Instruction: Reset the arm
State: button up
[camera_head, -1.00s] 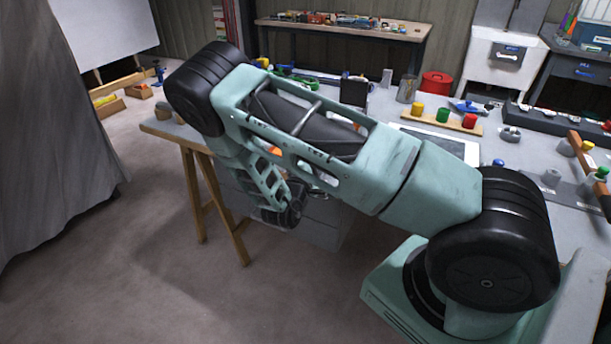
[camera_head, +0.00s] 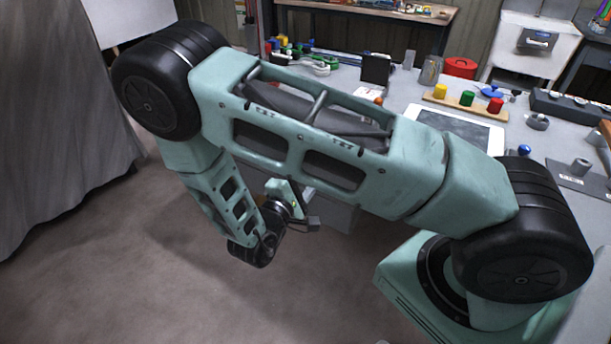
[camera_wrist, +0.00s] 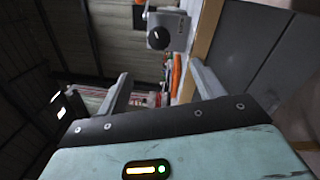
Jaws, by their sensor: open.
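My arm spans the head view, with its elbow at the upper left and its forearm hanging down over the floor in front of the bench. My gripper shows in the wrist view (camera_wrist: 162,90), its two fingers spread apart with nothing held between them. In the head view the gripper is mostly hidden behind the arm; only the wrist and small parts near it show below the upper link. In the wrist view the bench edge lies beyond and right of the fingers.
The workbench (camera_head: 400,98) carries a board with yellow, green and red pegs (camera_head: 467,98), a white tablet-like panel (camera_head: 455,128), a red tin (camera_head: 460,67) and a metal cup (camera_head: 430,70). A grey curtain (camera_head: 60,130) hangs at left. Floor (camera_head: 180,300) below the forearm is clear.

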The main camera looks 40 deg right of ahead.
dwell(0.5)
jog(key=w+a+r+m+y+p, duration=0.1)
jog(key=w+a+m+y, duration=0.3)
jog(key=a+y, duration=1.1)
jog(key=s+a+r+n+g+y, duration=0.1)
jog(key=s+a+r+y, duration=0.3)
jog(key=a, duration=0.5)
jog(key=s+a+r+n+g+y+p, duration=0.1)
jog(key=s+a+r+n+g+y, duration=0.2)
jog(key=s+r, duration=0.65)
jog(key=s+d+r+g+h, duration=0.2)
jog(key=s+d, duration=0.5)
jog(key=s, duration=0.4)
jog(key=shift+s+d+r+m+g+h, duration=0.25)
jog(key=shift+s+m+g+h, duration=0.15)
jog(key=shift+g+h, duration=0.5)
jog(key=shift+a, duration=0.1)
